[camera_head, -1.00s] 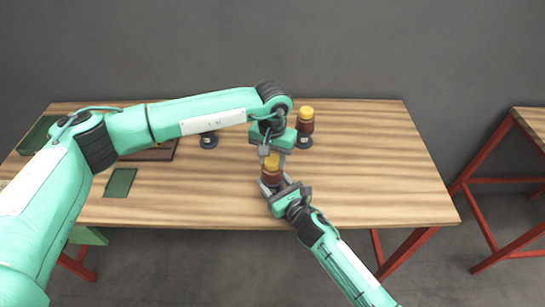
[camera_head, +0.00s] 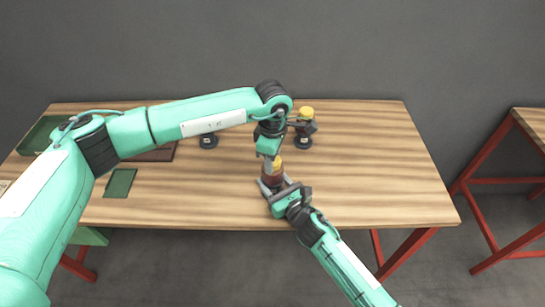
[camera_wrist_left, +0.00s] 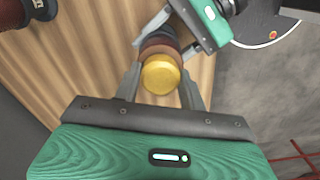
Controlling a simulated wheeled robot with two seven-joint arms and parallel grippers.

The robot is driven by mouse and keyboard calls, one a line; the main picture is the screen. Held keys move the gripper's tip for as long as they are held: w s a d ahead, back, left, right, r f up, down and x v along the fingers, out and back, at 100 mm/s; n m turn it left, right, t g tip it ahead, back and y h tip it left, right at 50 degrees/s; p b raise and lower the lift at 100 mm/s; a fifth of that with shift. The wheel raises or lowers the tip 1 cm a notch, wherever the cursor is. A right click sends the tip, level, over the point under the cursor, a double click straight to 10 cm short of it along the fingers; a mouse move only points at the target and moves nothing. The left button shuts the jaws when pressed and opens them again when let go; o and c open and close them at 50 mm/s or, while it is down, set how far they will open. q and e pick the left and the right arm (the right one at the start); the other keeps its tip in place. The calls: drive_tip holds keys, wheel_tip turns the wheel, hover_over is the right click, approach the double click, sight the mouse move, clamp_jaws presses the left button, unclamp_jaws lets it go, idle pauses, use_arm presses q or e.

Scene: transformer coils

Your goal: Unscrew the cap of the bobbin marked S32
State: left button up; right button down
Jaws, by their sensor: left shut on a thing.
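A bobbin with a dark red-brown body (camera_head: 272,181) and a yellow cap (camera_head: 278,163) stands upright near the table's front edge. Its marking is not readable. My left gripper (camera_head: 271,164) points down from above and is shut on the cap. The left wrist view shows the round cap (camera_wrist_left: 160,75) between its two fingers. My right gripper (camera_head: 274,184) reaches in from the front right, with its fingers around the bobbin's body; it also shows in the left wrist view, at the top. It seems shut on the body.
A second yellow-capped bobbin (camera_head: 305,127) stands behind, right of my left wrist. A green mat (camera_head: 120,183) and a green tray (camera_head: 40,135) lie on the left. The table's right side (camera_head: 390,165) is clear.

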use_arm(q)
drive_tip(key=n, duration=0.6)
drive_tip(key=shift+n, duration=0.3)
drive_tip(key=n, duration=1.2)
drive_tip(key=shift+r+n, duration=0.1)
drive_tip(key=shift+n, duration=0.2)
drive_tip(key=n, duration=0.4)
drive_tip(key=shift+n, duration=0.4)
drive_tip(key=n, duration=1.7)
drive_tip(key=shift+d+r+n, duration=0.1)
drive_tip(key=shift+d+n, duration=0.35)
drive_tip(key=shift+n, duration=0.55)
drive_tip(key=shift+d+r+n, duration=0.15)
drive_tip(key=shift+d+n, duration=0.05)
drive_tip(key=shift+n, duration=0.5)
drive_tip(key=shift+a+n, duration=0.3)
drive_tip(key=shift+n, duration=0.3)
drive_tip(key=shift+a, duration=0.25)
